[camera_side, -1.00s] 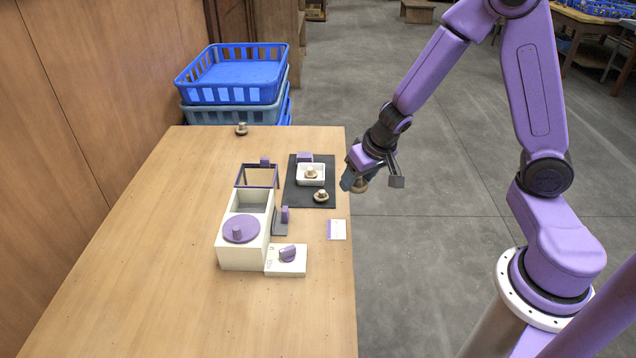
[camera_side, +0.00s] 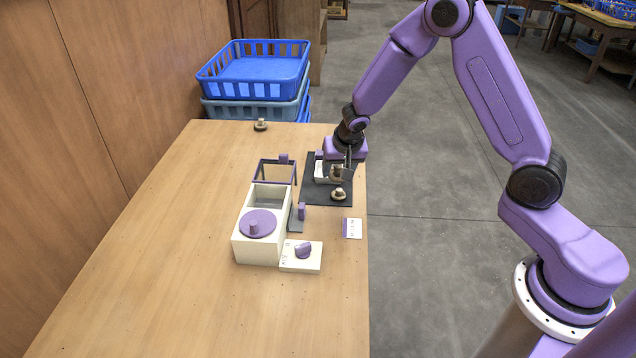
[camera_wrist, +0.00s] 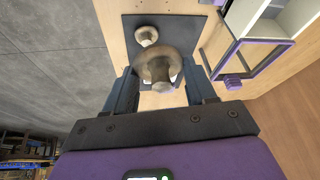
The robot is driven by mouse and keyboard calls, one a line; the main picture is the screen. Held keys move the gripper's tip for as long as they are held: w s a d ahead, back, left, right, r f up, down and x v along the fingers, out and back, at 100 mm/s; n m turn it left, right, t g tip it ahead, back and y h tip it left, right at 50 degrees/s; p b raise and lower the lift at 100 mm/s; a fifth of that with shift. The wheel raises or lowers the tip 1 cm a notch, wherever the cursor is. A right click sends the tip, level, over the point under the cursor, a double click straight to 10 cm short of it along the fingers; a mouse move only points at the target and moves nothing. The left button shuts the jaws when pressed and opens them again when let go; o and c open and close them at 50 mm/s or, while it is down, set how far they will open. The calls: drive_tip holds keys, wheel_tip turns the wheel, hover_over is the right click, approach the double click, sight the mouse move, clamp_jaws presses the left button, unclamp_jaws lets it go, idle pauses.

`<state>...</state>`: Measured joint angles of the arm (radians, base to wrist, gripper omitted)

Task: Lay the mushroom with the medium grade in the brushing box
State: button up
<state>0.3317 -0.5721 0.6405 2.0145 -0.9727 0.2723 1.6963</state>
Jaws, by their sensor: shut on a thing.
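My gripper (camera_side: 341,170) hangs over the dark mat at the table's right side. The grade cannot be read. The cream brushing box (camera_side: 243,243) stands left of and nearer than the mat. Its far compartment (camera_side: 268,197) is open at the top, and a purple-edged frame lid (camera_side: 275,161) stands raised behind it. A second mushroom (camera_side: 338,194) lies on the mat. A small white tray (camera_side: 319,170) is partly hidden behind my gripper; its contents are unclear.
Another mushroom (camera_side: 260,125) sits at the table's far edge. A round purple disc with a knob (camera_side: 257,222) tops the box. A dial block (camera_side: 301,256) and a card (camera_side: 352,228) lie nearby. Blue crates (camera_side: 254,86) stand beyond the table. The table's near left is clear.

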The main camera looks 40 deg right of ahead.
hover_over(314, 191)
drive_tip(key=s, duration=0.2)
wheel_tip(314, 191, down, 7)
drive_tip(key=shift+w+a+f, duration=0.15)
drive_tip(key=shift+w+f, duration=0.15)
drive_tip(key=shift+f, duration=1.5)
drive_tip(key=shift+f, duration=0.2)
drive_tip(key=o, duration=0.7)
drive_tip(key=shift+o, duration=0.2)
drive_tip(key=shift+r, duration=0.1)
